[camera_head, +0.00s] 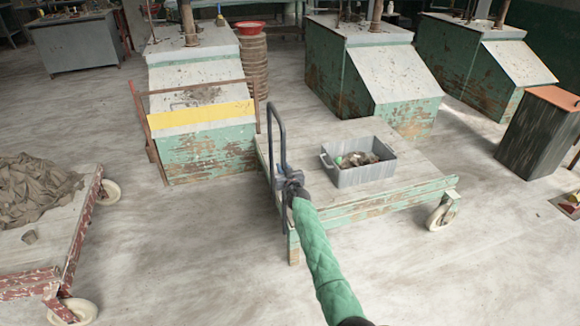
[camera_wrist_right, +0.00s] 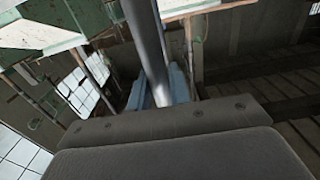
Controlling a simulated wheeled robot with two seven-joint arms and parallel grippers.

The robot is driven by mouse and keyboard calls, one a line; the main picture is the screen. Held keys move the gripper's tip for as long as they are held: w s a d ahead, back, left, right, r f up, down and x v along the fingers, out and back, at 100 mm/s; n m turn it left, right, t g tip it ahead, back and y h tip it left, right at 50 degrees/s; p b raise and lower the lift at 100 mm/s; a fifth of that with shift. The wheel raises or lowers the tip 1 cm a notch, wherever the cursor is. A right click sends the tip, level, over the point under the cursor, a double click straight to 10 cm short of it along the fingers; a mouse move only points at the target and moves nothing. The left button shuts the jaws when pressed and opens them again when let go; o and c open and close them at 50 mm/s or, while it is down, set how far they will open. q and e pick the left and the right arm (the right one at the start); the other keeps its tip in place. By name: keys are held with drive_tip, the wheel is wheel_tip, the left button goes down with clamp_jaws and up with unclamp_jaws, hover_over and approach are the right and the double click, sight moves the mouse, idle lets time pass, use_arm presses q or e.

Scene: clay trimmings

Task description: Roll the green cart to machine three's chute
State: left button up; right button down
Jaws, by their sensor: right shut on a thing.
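The green cart (camera_head: 350,208) stands in the middle of the head view, with a worn pale deck, chipped green sides and a white caster at its right. Its upright blue-grey handle (camera_head: 284,135) rises at the left end. My right gripper (camera_head: 292,181) is shut on the handle, low on its near post. In the right wrist view a grey metal post (camera_wrist_right: 148,50) runs up from the gripper. Three machines with sloping chutes stand behind: one with a yellow band (camera_head: 202,117), one in the middle (camera_head: 398,75) and one at right (camera_head: 518,62). No number is readable. My left gripper is not in view.
A grey bin (camera_head: 362,176) with clay scraps rides on the cart. A red cart (camera_head: 72,235) with a grey clay heap stands at left. A dark bin with an orange lid (camera_head: 556,97) stands at right. Floor (camera_head: 480,265) is clear at the front right.

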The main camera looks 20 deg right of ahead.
drive_tip(key=a+p, duration=0.1)
drive_tip(key=a, duration=0.3)
drive_tip(key=shift+s, duration=0.1)
idle(0.4)
drive_tip(key=a+p, duration=0.2)
drive_tip(key=a, duration=0.6)
drive_tip(key=shift+s, duration=0.15)
idle(0.3)
